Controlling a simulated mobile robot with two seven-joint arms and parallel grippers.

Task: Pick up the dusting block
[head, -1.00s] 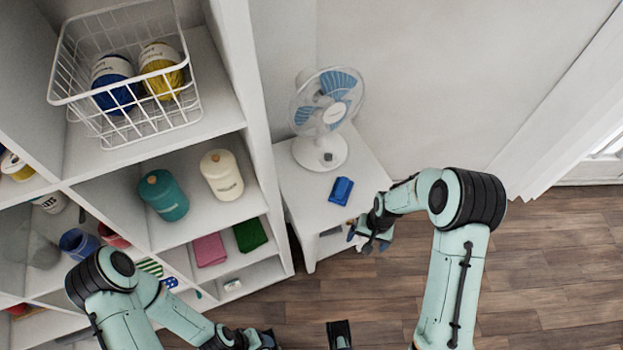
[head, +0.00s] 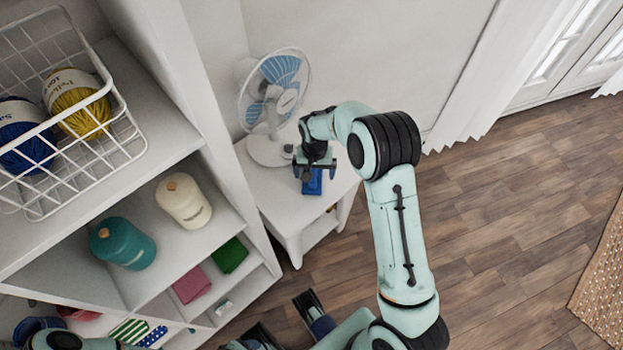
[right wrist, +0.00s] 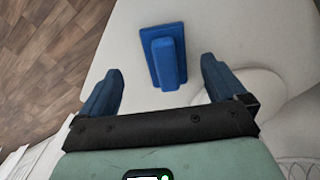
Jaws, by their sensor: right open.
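The dusting block, taken to be the blue block (head: 313,184) with a raised grip bar, lies on the small white side table (head: 270,190) in front of the fan. In the right wrist view the block (right wrist: 176,42) lies ahead of and between the two blue fingers. My right gripper (head: 314,168) is open and empty over the table, and partly hides the block in the head view. It also shows in the right wrist view (right wrist: 160,66).
A white fan (head: 270,110) stands on the table just behind the block. A white shelf unit (head: 190,130) with yarn, a wire basket (head: 110,165), spools and folded cloth stands to the left. The wooden floor (head: 510,220) at right is clear.

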